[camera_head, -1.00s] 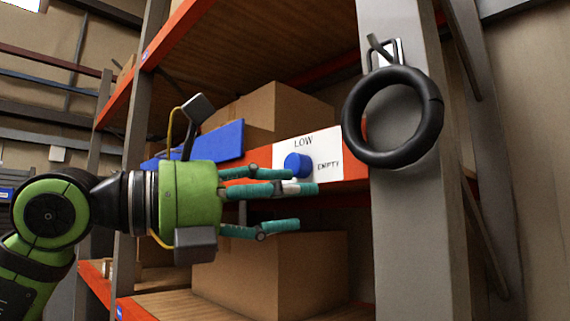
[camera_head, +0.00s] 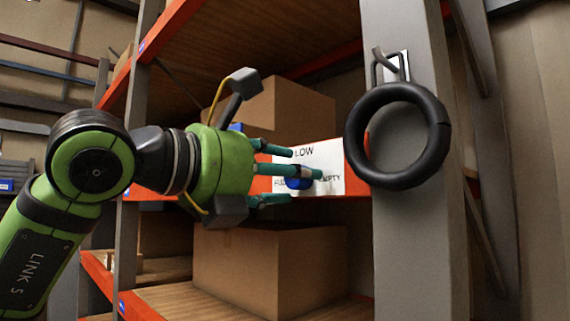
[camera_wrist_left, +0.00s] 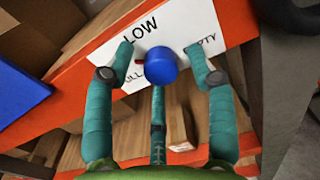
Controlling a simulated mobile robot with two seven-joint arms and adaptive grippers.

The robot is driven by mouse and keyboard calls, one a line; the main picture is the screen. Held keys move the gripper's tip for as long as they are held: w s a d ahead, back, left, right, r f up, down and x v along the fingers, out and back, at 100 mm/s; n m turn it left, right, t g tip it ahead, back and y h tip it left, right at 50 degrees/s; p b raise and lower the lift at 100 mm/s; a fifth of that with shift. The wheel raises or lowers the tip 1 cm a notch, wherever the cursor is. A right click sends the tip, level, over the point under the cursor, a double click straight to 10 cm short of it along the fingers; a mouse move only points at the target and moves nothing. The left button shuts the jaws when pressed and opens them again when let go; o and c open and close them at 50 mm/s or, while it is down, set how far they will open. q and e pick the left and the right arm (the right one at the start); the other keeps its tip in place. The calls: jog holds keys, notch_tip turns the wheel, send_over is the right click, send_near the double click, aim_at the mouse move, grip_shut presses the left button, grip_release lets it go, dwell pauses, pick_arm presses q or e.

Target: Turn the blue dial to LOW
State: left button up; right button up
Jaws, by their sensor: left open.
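The blue dial (camera_head: 297,183) is on a white label (camera_head: 325,160) fixed to the orange shelf beam. The label reads LOW at the top, EMPTY on the right and a partly hidden FULL on the left. In the left wrist view the dial (camera_wrist_left: 160,66) shows whole, with a small red mark at its left side toward FULL. My left gripper (camera_head: 300,175) is open, its teal fingers spread around the dial. In the head view a finger partly covers the dial. My right gripper is not in view.
A black ring (camera_head: 397,135) hangs from a hook on the grey post (camera_head: 410,230) right of the label. Cardboard boxes (camera_head: 280,270) stand on the shelves. A blue bin (camera_wrist_left: 18,85) is left of the label in the wrist view.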

pick_arm(q)
grip_shut()
jog(key=shift+a+r+m, duration=0.1)
jog(key=shift+m, duration=0.5)
jog(key=m, duration=1)
jog(key=shift+b, duration=0.35)
jog(key=shift+m, duration=0.4)
